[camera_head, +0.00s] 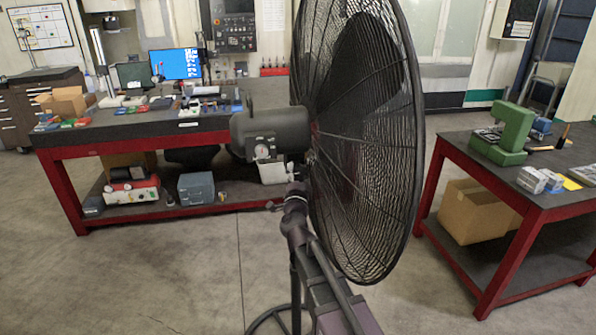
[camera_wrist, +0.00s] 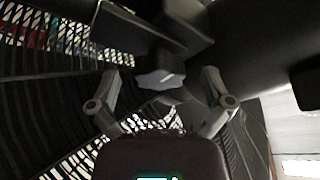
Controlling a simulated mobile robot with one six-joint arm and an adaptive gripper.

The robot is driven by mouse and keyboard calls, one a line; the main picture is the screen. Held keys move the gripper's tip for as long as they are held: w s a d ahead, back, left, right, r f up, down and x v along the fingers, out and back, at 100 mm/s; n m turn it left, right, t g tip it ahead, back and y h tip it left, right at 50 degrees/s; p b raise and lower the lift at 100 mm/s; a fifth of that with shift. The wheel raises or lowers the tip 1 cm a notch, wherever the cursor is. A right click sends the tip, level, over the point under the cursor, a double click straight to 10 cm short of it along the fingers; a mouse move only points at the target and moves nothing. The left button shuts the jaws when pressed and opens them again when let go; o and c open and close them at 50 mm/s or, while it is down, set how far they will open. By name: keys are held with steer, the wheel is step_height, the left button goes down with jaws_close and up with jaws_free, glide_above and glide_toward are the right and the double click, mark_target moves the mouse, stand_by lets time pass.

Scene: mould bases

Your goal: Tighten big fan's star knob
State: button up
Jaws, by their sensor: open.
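The big fan (camera_head: 372,150) stands in the middle of the head view, its round black cage turned sideways. Its dark motor housing (camera_head: 270,133) is on the left of the cage, above the stand. In the wrist view, the grey star knob (camera_wrist: 161,79) sits under a dark bracket (camera_wrist: 150,32). My gripper (camera_wrist: 160,76) is open, with one finger to the left and one to the right of the knob. Both fingers look apart from it. In the head view, I cannot clearly tell the knob and fingertips from the dark parts around the stand.
A red-framed workbench (camera_head: 150,127) with tools and a monitor stands behind on the left. Another red-framed table (camera_head: 555,195) with a green machine (camera_head: 508,135) is on the right. The fan cage (camera_wrist: 55,115) lies close on the left in the wrist view. Floor at front left is clear.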

steer(key=shift+w, duration=0.3)
steer(key=c, duration=1.1)
steer(key=shift+a, duration=0.2)
steer(key=shift+d, duration=0.1)
steer(key=shift+r, duration=0.1)
